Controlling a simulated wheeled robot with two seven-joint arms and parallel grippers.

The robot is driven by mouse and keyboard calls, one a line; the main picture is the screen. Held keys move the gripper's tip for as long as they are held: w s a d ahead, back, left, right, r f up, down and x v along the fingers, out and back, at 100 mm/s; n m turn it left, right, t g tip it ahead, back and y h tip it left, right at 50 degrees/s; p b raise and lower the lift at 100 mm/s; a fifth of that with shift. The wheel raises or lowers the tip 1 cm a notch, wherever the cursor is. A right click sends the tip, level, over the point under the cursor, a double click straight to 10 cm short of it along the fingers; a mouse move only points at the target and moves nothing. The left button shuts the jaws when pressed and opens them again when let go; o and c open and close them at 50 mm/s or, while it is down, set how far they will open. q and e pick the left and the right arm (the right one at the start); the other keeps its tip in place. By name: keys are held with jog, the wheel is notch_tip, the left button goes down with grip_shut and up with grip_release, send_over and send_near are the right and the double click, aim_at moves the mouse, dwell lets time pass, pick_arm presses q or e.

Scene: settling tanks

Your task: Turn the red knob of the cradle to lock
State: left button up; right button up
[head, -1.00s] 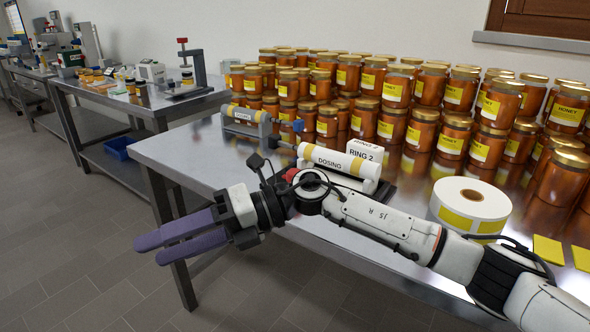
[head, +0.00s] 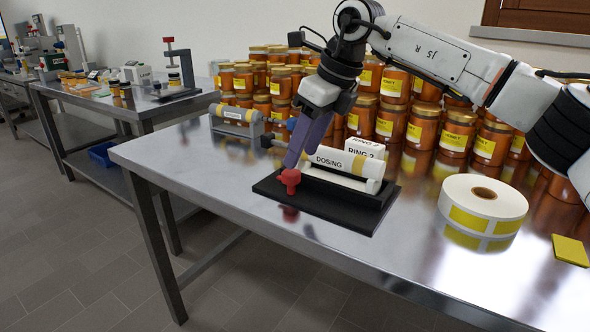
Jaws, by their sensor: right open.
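The red knob (head: 289,179) stands at the front left of a black cradle (head: 335,209) on the steel table. A white cylinder marked DOSING (head: 338,160) with a yellow band lies in the cradle. My right gripper (head: 295,162) points down with its purple fingers just above and behind the knob. The fingers overlap each other in this view, and whether they touch the knob cannot be told. The right gripper is open. My left gripper is not in view.
A second cylinder in a grey cradle (head: 240,122) with a blue knob stands behind left. Many honey jars (head: 455,135) fill the back. A label roll (head: 483,205) stands at right. The table's front strip (head: 230,185) is clear.

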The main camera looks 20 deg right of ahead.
aim_at(293, 172)
jog(key=x, duration=0.4)
jog(key=shift+f, duration=0.15)
jog(key=shift+w+a+f, duration=0.2)
jog(key=shift+f, duration=0.25)
jog(key=c, duration=1.1)
